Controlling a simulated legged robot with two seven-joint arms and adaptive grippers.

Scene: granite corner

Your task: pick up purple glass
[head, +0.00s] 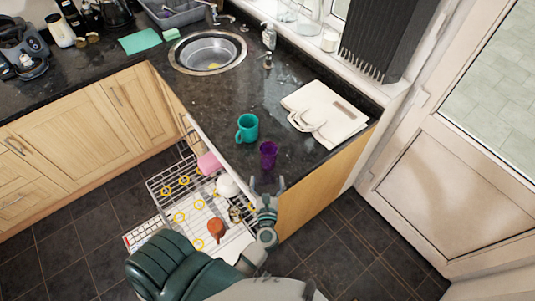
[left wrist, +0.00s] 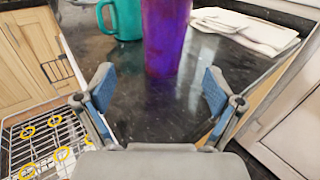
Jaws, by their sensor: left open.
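The purple glass (head: 268,155) stands upright on the dark granite counter, near its front edge. In the left wrist view the purple glass (left wrist: 166,35) is straight ahead, with its top cut off by the frame. My left gripper (head: 267,186) is just in front of the glass, at the counter edge. In the left wrist view the fingers of my left gripper (left wrist: 158,90) are spread apart with nothing between them, and the glass is beyond the fingertips. My right gripper is not in view.
A teal mug (head: 247,128) stands just left of the glass. A white folded bag (head: 325,113) lies to the right. An open dishwasher rack (head: 185,205) with dishes is below left. A round sink (head: 208,52) is behind. Bare counter lies between sink and bag.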

